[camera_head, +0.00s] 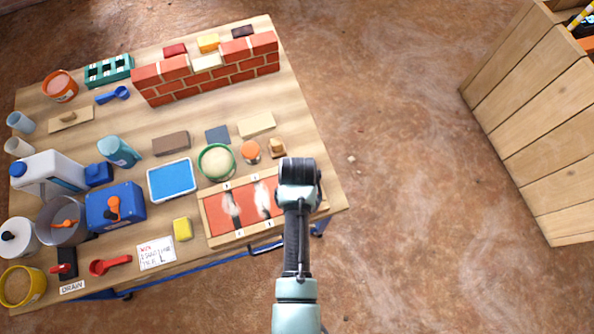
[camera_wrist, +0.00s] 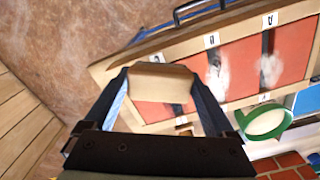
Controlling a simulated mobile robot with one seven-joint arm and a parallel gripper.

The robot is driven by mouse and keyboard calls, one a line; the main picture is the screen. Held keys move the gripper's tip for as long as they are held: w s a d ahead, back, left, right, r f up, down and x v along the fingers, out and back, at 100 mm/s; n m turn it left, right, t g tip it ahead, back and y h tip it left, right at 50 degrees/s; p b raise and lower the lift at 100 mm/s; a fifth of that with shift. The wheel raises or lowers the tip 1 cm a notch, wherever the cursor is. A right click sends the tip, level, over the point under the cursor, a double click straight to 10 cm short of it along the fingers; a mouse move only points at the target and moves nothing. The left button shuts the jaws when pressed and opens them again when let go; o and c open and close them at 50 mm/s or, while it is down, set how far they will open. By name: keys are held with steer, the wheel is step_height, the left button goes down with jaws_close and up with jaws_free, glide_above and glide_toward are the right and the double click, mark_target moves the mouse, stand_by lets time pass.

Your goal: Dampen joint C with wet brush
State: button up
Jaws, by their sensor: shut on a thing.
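My gripper (camera_wrist: 163,92) is shut on a tan, block-like piece (camera_wrist: 160,80), which may be the brush; no bristles show. In the head view my arm's end (camera_head: 299,172) is over the right end of the framed joint panel (camera_head: 216,228) and hides the held piece. The panel has red slabs split by dark joints. Two joints (camera_wrist: 215,70) (camera_wrist: 268,55) carry whitish smears. A further dark joint end (camera_wrist: 178,109) shows just past the held piece, by a label (camera_wrist: 183,120); I take it as joint C, mostly hidden. Contact with the panel cannot be told.
A green-rimmed bowl (camera_head: 216,162), orange-topped jar (camera_head: 249,151), blue tray (camera_head: 172,180) and yellow sponge (camera_head: 182,229) stand close to the panel. A brick wall (camera_head: 205,76) is at the back. Containers crowd the left. A wooden crate (camera_head: 540,130) stands off right, beyond open floor.

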steer(key=shift+r+p, duration=2.55)
steer(key=shift+r, duration=0.3)
